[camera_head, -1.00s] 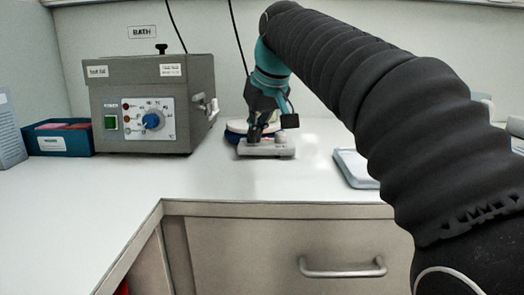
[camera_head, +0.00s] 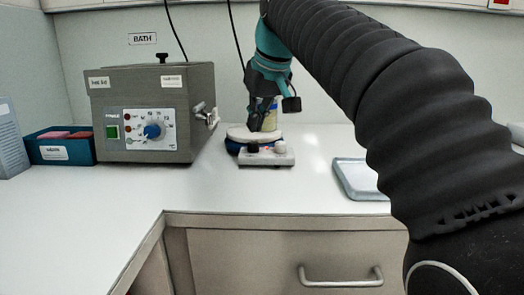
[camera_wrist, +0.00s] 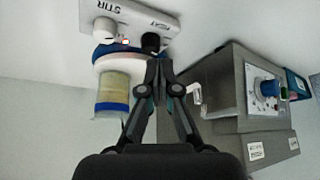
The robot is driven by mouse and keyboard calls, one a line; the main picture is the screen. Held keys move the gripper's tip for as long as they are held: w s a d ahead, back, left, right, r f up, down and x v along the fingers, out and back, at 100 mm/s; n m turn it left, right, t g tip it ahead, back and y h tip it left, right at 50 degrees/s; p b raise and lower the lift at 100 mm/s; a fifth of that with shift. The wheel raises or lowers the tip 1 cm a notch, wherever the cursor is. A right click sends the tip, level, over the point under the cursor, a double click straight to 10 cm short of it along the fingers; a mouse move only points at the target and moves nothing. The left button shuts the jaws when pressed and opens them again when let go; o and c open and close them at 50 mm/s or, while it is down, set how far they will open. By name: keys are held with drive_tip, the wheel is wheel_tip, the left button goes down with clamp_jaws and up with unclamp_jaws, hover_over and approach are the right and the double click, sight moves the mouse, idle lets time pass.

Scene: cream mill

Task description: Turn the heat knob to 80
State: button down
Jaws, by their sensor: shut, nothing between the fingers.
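A small white hotplate stirrer (camera_head: 266,158) stands on the bench. In the wrist view its panel reads STIR and HEAT, upside down. The black heat knob (camera_head: 253,147) is on its left; in the wrist view the knob (camera_wrist: 151,41) is just beyond my fingertips. A white stir knob (camera_head: 280,146) is beside it, with a small red light between. The knob's setting is too small to read. My gripper (camera_head: 254,127) points down, shut and empty, just above the heat knob and apart from it. It also shows in the wrist view (camera_wrist: 160,68).
A yellowish vessel (camera_wrist: 114,93) stands on the round white plate, close to my fingers. Left is a grey bath unit (camera_head: 190,85) with a blue knob (camera_head: 153,131) and a side tap. A pale tray (camera_head: 350,183) lies right. The bench front is clear.

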sight(258, 154)
drive_tip(key=shift+r, duration=0.5)
drive_tip(key=f+m+h+b, duration=0.1)
drive_tip(key=f+m, duration=0.1)
drive_tip(key=f+m+h+b, duration=0.1)
drive_tip(key=f+m+b, duration=0.1)
drive_tip(key=f+m+h+b, duration=0.1)
drive_tip(key=f+m, duration=0.1)
drive_tip(key=shift+w+d+t, duration=0.15)
drive_tip(key=shift+w+t, duration=0.15)
idle(0.7)
drive_tip(key=shift+w, duration=0.15)
idle(0.6)
drive_tip(key=shift+a+p, duration=0.65)
drive_tip(key=shift+p, duration=0.3)
